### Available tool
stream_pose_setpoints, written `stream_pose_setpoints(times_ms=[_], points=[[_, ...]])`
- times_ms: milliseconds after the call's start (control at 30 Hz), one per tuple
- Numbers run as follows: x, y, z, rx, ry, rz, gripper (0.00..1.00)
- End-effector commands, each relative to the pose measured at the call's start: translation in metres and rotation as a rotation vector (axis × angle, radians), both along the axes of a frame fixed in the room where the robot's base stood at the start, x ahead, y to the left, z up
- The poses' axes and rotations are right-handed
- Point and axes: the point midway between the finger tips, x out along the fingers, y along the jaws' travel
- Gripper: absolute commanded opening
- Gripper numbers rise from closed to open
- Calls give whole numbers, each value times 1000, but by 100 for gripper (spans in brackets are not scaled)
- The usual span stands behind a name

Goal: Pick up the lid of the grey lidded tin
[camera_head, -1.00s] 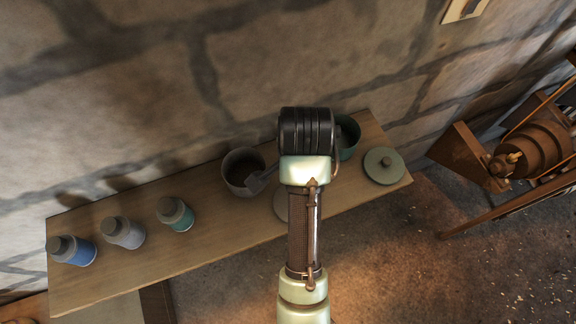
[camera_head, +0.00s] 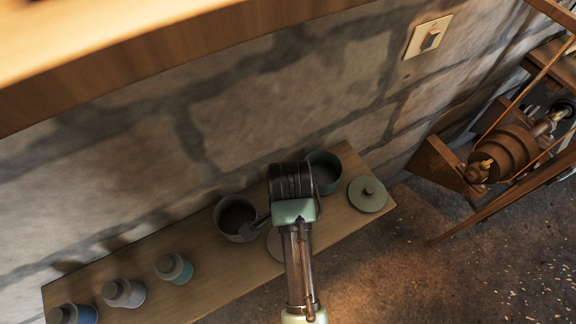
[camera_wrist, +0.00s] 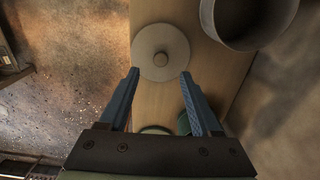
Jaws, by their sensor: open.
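The grey tin (camera_head: 235,219) stands open on the wooden bench, and its wall and dark inside show in the wrist view (camera_wrist: 207,22). Its grey round lid (camera_wrist: 160,40) lies flat on the bench beside the tin, with a small knob (camera_wrist: 160,59) in its middle. In the head view the lid (camera_head: 273,246) is partly hidden behind my arm. My gripper (camera_wrist: 159,75) is open and empty. Its two blue fingers point toward the lid, with the knob between their lines just beyond the tips. The fingers look apart from the lid.
A green tin (camera_head: 324,174) and its green lid (camera_head: 367,196) are to the right on the bench (camera_head: 225,277). Three bottles, teal (camera_head: 174,268), grey (camera_head: 124,293) and blue (camera_head: 74,315), stand at left. A shelf (camera_head: 150,50) is above. The belt drive (camera_head: 503,151) is right.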

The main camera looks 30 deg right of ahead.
Motion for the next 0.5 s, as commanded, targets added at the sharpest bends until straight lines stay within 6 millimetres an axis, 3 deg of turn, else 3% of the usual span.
stream_pose_setpoints(times_ms=[167,500], points=[[0,1,-9,1,2,1,65],[0,3,-52,2,1,0,65]])
